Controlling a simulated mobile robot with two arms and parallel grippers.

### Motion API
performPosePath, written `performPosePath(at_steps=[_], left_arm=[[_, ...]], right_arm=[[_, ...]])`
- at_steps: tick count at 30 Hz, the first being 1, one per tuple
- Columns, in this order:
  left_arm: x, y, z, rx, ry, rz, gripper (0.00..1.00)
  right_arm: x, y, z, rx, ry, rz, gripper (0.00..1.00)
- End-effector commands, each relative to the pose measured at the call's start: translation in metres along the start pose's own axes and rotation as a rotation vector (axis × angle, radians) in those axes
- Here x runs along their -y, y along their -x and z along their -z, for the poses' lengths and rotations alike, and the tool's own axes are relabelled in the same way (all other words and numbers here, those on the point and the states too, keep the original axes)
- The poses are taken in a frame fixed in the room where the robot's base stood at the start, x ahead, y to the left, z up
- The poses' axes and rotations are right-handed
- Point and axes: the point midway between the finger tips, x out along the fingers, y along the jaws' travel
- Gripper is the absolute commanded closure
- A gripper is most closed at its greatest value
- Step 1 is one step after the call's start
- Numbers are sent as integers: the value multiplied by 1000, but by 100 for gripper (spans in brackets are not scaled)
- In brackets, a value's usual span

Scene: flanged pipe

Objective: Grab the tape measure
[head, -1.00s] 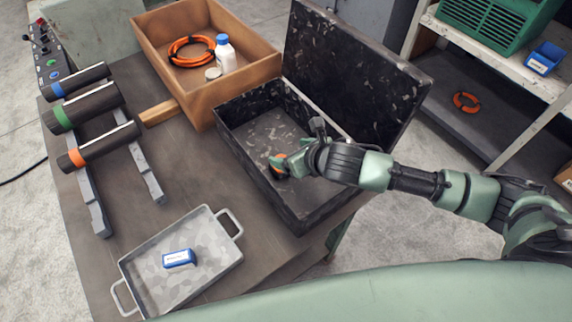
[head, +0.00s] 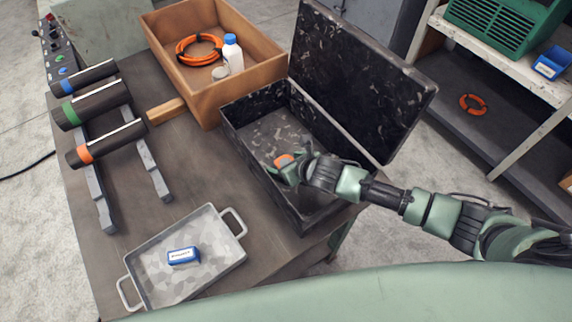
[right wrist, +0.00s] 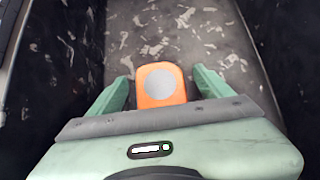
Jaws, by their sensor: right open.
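The tape measure (right wrist: 160,84) is orange with a round grey face and sits inside the open black toolbox (head: 240,131). In the right wrist view it lies between the two green fingers of my right gripper (right wrist: 160,86), which are spread with a finger on each side. In the head view the tape measure (head: 284,160) shows as a small orange patch beside my right gripper (head: 286,170), partly hidden by it. Whether the fingers touch it I cannot tell. My left gripper is not in view.
The toolbox's raised lid (head: 360,80) stands behind my right arm. A wooden box (head: 170,50) with an orange cable coil (head: 199,50) and a white bottle (head: 233,55) is at the back. A grey tray (head: 215,258) holds a blue item (head: 183,256). Dark pipes (head: 95,105) lie at left.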

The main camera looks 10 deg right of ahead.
Motion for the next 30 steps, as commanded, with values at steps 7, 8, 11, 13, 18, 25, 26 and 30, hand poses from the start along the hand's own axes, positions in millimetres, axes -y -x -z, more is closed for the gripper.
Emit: performPosePath(at_steps=[7, 8, 11, 13, 18, 25, 26, 30], left_arm=[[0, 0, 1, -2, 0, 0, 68], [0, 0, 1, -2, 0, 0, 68], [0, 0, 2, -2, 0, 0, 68], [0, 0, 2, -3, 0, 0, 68], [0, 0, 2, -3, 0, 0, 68], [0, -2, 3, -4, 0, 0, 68], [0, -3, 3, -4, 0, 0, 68], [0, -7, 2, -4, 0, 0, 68]], right_arm=[[0, 0, 0, 0, 0, 0, 59], [0, 0, 0, 0, 0, 0, 67], [0, 0, 0, 0, 0, 0, 95], [0, 1, -1, 2, 0, 0, 99], [0, 1, -2, 3, 0, 0, 99], [0, 10, -13, 6, 0, -1, 99], [1, 13, -16, 6, 1, 0, 99], [1, 35, -38, 11, 4, 0, 99]])
